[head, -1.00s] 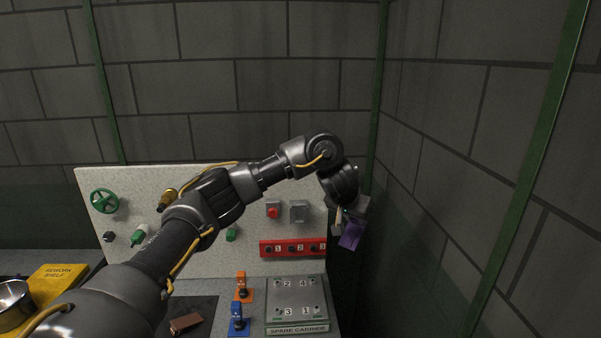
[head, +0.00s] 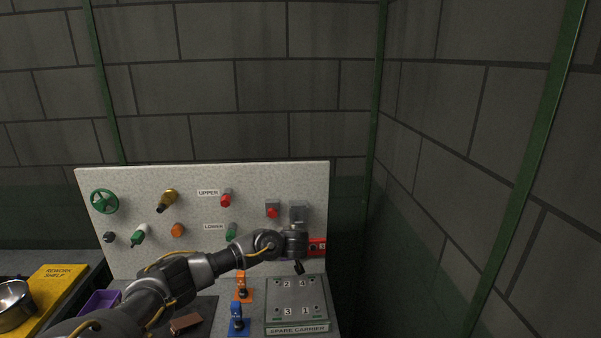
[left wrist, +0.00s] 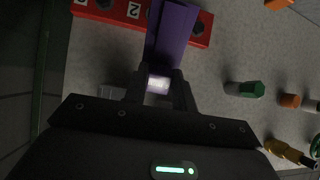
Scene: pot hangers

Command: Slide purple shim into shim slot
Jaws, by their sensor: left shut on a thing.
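My left gripper (head: 298,266) hangs in front of the lower right of the panel, above the back of the spare carrier. In the left wrist view the left gripper (left wrist: 160,84) is shut on the near end of the purple shim (left wrist: 172,35). The shim sticks out beyond the fingertips and overlaps the red numbered strip (left wrist: 128,10) in that view; I cannot tell whether they touch. In the head view my wrist hides the shim. I cannot make out the shim slot. My right gripper is not in view.
The spare carrier (head: 296,291) lies below my left gripper. An orange clamp (head: 242,287) and a blue clamp (head: 237,319) stand left of it. The panel (head: 300,175) carries knobs and a valve wheel (head: 104,201). A purple bin (head: 100,301) is at the left.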

